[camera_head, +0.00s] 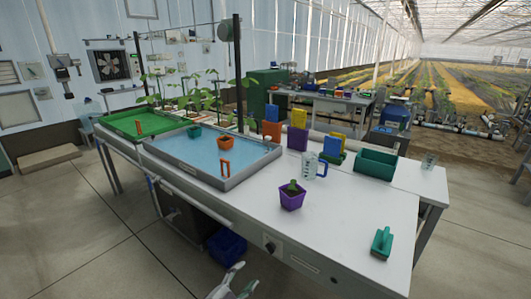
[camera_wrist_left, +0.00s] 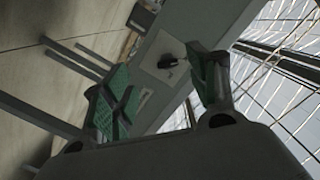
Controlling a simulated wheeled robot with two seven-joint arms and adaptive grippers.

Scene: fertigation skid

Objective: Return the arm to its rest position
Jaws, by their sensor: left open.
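My left gripper (camera_head: 236,284) shows at the bottom edge of the head view, in front of the bench's near side and apart from it. In the left wrist view my left gripper (camera_wrist_left: 163,90) has its two green-padded fingers spread wide with nothing between them. The wrist view looks past the fingers toward a tilted bench edge, floor and greenhouse roof. Most of my left arm is hidden below the head view. My right gripper does not show.
The white bench (camera_head: 345,225) holds a purple pot (camera_head: 292,198), a clear jug (camera_head: 310,167), a green box (camera_head: 375,163) and a green-handled tool (camera_head: 381,243). A water tray (camera_head: 215,180) lies left. A blue crate (camera_head: 226,245) sits below. The floor (camera_head: 90,240) at left is clear.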

